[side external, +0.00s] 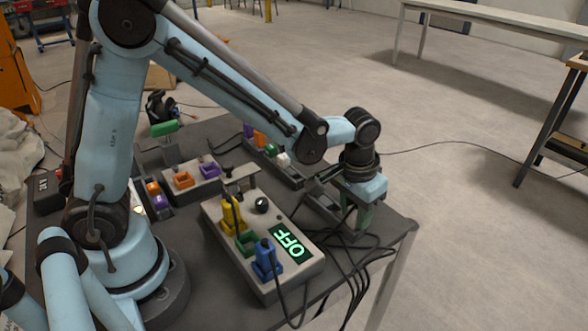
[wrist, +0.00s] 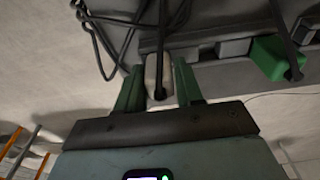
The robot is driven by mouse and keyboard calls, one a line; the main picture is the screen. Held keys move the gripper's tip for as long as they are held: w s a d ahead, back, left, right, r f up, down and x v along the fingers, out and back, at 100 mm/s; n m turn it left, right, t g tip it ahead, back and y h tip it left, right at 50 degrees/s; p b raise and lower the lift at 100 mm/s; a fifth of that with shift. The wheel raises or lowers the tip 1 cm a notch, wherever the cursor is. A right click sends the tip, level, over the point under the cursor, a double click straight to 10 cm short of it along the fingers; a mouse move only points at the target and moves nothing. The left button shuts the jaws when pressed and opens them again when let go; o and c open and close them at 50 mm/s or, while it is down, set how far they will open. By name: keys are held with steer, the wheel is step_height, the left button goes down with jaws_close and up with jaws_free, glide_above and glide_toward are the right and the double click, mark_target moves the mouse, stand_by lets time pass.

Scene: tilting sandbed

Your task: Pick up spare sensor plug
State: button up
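My gripper (wrist: 158,83) has two green fingers, one on each side of a pale grey-white plug with a dark cable in the wrist view. I take this plug (wrist: 158,68) to be the spare sensor plug; no label shows. The fingers stand close to its sides, and I cannot tell whether they press on it. In the side external view my gripper (side external: 354,218) is low over the table's right part, by the near end of a dark rack (side external: 291,179). The plug between the fingers is not clear there.
A grey box (side external: 270,292) with an OFF display (side external: 289,243) and yellow, green and blue connectors stands left of my gripper. A green block (wrist: 270,57) lies right of the fingers in the wrist view. Loose black cables (side external: 345,262) hang near the table's right edge.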

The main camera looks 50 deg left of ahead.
jaws_close()
steer(key=shift+r, duration=0.45)
step_height(320, 180, up, 3)
steer(key=shift+r, duration=0.1)
steer(key=s+d+r, duration=0.6)
steer(key=s+d, duration=0.2)
steer(key=s+a, duration=1.2)
steer(key=a, duration=0.2)
steer(key=shift+s+r, duration=0.25)
steer(key=shift+r, duration=0.05)
